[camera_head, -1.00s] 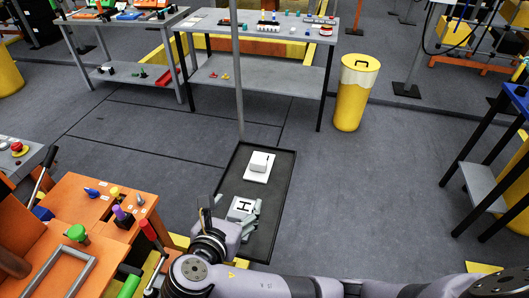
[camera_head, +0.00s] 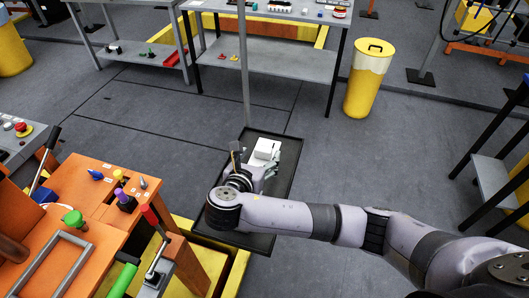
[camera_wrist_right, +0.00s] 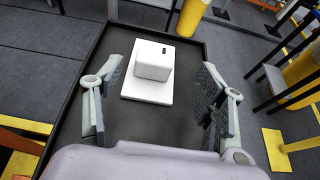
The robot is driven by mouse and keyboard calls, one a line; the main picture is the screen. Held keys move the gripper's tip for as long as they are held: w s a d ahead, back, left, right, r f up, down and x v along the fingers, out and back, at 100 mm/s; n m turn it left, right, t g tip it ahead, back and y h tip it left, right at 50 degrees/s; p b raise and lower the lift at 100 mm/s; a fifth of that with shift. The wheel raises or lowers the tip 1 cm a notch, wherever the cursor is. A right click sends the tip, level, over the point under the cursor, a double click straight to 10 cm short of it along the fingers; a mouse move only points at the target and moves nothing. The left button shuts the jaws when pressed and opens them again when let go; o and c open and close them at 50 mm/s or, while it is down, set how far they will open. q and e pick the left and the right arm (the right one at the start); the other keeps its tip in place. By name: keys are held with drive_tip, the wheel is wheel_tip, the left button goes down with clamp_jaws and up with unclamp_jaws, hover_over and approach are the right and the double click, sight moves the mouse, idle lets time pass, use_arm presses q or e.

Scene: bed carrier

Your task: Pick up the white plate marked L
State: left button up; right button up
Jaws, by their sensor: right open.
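A white plate with a white box-shaped block on it (camera_head: 266,147) lies on a black tray (camera_head: 287,180). No letter is readable on it; the block has one small dark mark. In the right wrist view the white plate (camera_wrist_right: 148,92) lies flat, beyond and between the spread fingers, apart from both. My right gripper (camera_wrist_right: 160,76) is open and empty above the tray. In the head view my right gripper (camera_head: 268,163) is partly hidden by its own wrist. My left gripper is not in view.
A thin grey pole (camera_head: 243,75) stands at the tray's far end. An orange workbench (camera_head: 88,210) with levers and knobs is left of the tray. A yellow bin (camera_head: 368,85) stands beyond, to the right. The floor right of the tray is clear.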

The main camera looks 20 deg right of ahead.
sight(262, 151)
drive_tip(key=p+x, duration=0.1)
drive_tip(key=x, duration=0.4)
drive_tip(key=shift+w+f, duration=0.1)
drive_tip(key=shift+w, duration=0.25)
drive_tip(key=shift+a, duration=0.1)
drive_tip(key=shift+s, duration=0.1)
drive_tip(key=shift+c, duration=0.6)
clamp_jaws()
